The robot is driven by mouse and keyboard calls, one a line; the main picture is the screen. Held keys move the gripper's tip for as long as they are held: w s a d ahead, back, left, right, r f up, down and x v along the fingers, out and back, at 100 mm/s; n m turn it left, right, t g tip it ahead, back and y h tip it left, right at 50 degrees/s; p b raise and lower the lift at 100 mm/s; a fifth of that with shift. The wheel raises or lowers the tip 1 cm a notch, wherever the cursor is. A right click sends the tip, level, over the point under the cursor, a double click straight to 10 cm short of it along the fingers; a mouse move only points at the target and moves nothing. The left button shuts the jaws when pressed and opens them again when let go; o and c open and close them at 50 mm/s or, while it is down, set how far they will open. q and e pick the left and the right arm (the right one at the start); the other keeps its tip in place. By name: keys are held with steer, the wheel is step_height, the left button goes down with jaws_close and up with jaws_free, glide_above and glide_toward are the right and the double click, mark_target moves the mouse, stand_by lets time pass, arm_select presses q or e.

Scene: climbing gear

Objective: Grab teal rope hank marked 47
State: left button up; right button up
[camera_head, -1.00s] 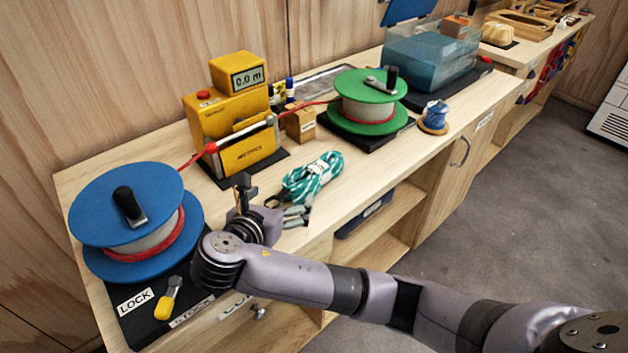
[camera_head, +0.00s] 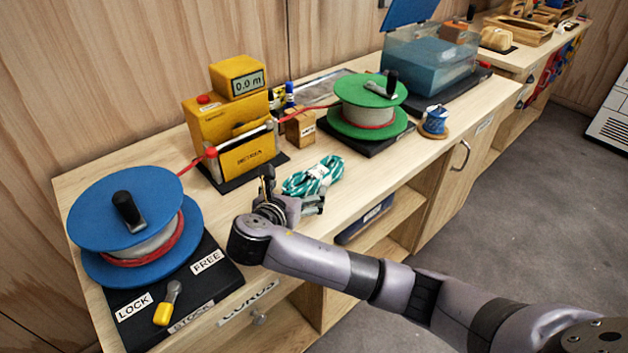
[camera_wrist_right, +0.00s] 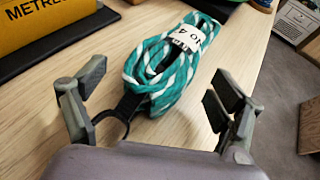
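The teal and white rope hank (camera_head: 313,176) lies on the wooden bench top, in front of the yellow meter. In the right wrist view the hank (camera_wrist_right: 175,62) carries a white paper band (camera_wrist_right: 188,37) reading "NO 4" with the rest cut off or hidden. A black loop (camera_wrist_right: 128,105) sits at its near end. My right gripper (camera_head: 293,195) is just short of the hank's near end. In the wrist view its fingers (camera_wrist_right: 160,105) are spread wide, one each side of the near end, with nothing gripped. My left gripper is not in view.
A yellow meter (camera_head: 233,120) reading 0.0 m stands behind. A blue reel (camera_head: 125,210) stands at left and a green reel (camera_head: 368,93) at back right, with red cord running to the meter. A small blue spool (camera_head: 435,120) stands right. Bench right of the hank is clear.

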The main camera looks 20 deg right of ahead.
steer(key=c, duration=1.4)
